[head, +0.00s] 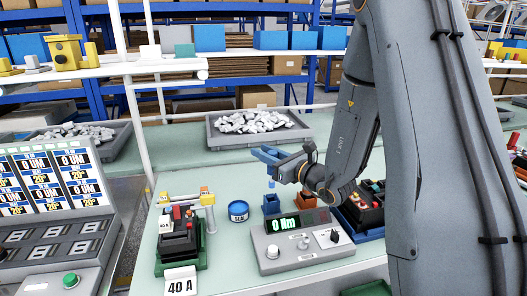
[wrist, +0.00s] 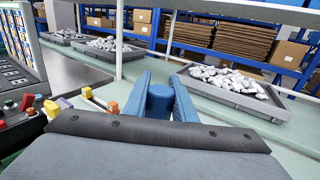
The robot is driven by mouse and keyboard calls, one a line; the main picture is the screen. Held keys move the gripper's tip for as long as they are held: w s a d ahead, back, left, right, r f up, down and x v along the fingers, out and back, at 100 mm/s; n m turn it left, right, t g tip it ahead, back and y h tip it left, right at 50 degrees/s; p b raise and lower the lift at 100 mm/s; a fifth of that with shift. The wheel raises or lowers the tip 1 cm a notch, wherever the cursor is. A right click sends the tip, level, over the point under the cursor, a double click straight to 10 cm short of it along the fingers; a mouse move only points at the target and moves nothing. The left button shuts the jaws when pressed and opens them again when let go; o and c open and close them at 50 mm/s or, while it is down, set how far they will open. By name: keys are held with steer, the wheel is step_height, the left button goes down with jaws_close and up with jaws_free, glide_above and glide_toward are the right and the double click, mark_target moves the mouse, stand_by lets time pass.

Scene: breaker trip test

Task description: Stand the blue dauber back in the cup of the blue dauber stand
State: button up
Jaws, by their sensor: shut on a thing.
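My gripper (head: 268,155) is shut on the blue dauber, with its blue fingers on both sides of the dauber's round blue top (wrist: 160,103) in the wrist view. In the head view the dauber's small blue lower end (head: 271,184) shows below the fingers. The blue dauber stand (head: 271,205) is on the green bench, below the dauber in the picture. A small gap shows between the dauber's lower end and the stand. The stand is not seen in the wrist view, and the inside of its cup is not clear.
An orange stand (head: 304,202) is just right of the blue one. A blue tin (head: 238,211) is to the left. A meter reading 0 Nm (head: 296,240) is in front. A breaker in a green fixture (head: 181,242) is at left. A grey parts tray (head: 258,128) is behind.

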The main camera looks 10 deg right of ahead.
mark_target(272, 183)
steer(key=shift+f+b, duration=0.9)
steer(key=shift+f, duration=0.55)
steer(key=shift+f+b, duration=2.8)
steer(key=shift+f, duration=0.25)
stand_by(0.9)
steer(key=o, duration=1.1)
steer(key=b+v, duration=0.1)
steer(key=v, duration=0.7)
steer(key=shift+a, duration=0.1)
